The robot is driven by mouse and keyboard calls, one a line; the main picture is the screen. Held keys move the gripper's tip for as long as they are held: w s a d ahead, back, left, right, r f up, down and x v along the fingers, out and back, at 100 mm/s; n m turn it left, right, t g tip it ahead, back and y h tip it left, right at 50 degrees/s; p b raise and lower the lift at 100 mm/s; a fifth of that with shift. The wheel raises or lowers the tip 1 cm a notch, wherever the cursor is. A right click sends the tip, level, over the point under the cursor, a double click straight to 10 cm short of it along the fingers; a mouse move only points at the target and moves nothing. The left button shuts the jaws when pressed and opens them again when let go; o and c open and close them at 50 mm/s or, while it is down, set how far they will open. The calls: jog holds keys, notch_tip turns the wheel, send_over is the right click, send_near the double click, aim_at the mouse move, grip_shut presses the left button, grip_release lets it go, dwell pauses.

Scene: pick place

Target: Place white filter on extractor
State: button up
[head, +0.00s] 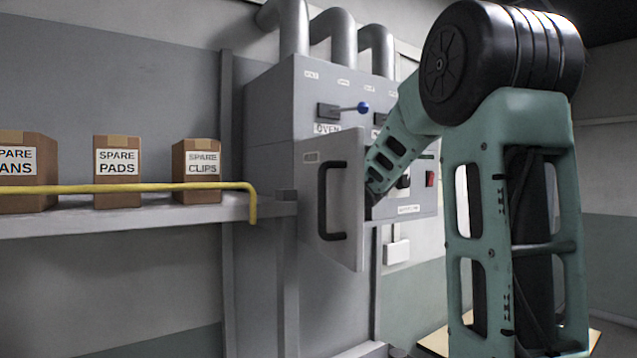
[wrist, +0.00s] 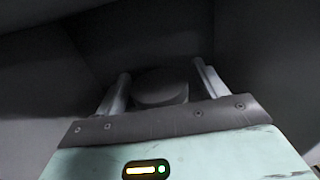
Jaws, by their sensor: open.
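In the wrist view my gripper (wrist: 161,70) is open inside a dark, boxlike space. A short, round, grey object (wrist: 160,88) sits between its two fingers, with a gap visible on each side. In this shade I cannot tell its true colour or whether it is the white filter. In the head view my gripper is hidden behind the open door (head: 334,195) of a grey cabinet (head: 268,135), where my arm reaches in. A label on the cabinet seems to read "OVEN". I cannot identify an extractor.
The door has a black handle (head: 327,200) and stands open in front of my arm's end. A blue-knobbed lever (head: 363,107) is above it. Spare-part boxes (head: 117,172) stand on a shelf (head: 150,215) at left, behind a yellow rail (head: 120,188). Dark walls surround my gripper closely.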

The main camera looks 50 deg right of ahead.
jog(key=b+v, duration=0.3)
jog(key=v, duration=0.8)
jog(key=shift+s, duration=0.15)
